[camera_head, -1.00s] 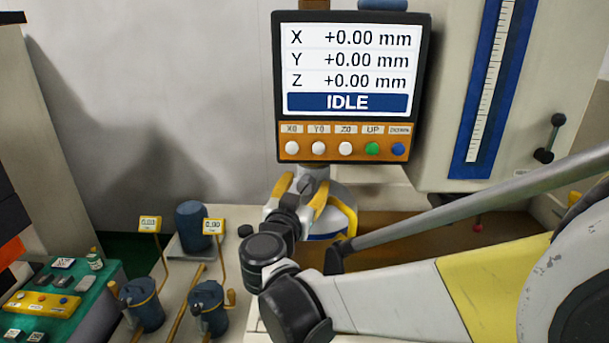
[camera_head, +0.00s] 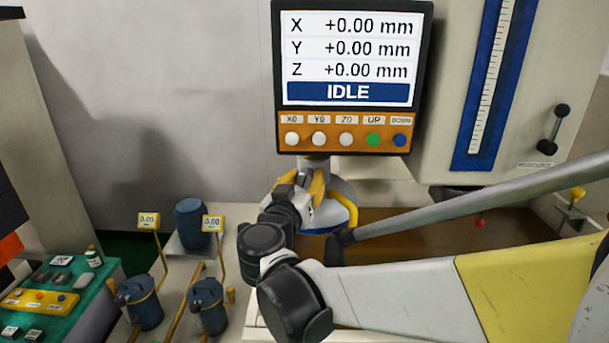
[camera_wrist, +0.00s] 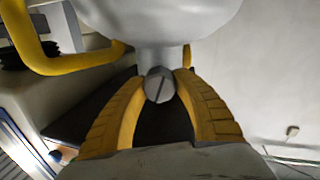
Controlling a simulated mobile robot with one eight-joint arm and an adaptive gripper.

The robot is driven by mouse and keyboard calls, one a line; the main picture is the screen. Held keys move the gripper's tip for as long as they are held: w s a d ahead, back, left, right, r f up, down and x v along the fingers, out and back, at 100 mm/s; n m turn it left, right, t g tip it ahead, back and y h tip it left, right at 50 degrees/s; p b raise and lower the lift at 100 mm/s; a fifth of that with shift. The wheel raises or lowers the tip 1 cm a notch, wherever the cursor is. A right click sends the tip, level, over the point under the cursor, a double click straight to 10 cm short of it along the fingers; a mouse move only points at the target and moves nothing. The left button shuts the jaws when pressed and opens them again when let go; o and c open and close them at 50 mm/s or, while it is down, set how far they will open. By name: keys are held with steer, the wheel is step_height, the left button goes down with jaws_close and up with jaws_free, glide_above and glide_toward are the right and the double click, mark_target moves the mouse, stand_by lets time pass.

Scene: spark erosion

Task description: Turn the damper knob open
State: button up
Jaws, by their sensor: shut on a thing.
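The damper knob (camera_wrist: 158,86) is a small grey round cap with a dark line across its face, on a grey neck below a pale rounded body. My gripper (camera_wrist: 157,90) has its two yellow ribbed fingers on either side of the knob, shut on it. In the wrist view the line on the knob stands a little off upright. In the head view my gripper (camera_head: 314,188) is at the white rounded body (camera_head: 341,193) below the display, and my wrist largely hides the knob there.
The display panel (camera_head: 347,91) hangs just above my gripper and reads IDLE. A yellow rail (camera_wrist: 60,62) curves close by in the wrist view. Blue pots (camera_head: 207,306) with small readouts stand at lower left, near a green bench (camera_head: 95,288). A grey machine column is at right.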

steer(key=shift+n+b, duration=0.7)
steer(key=shift+n, duration=1)
steer(key=o, duration=1.2)
steer(key=v, duration=1.2)
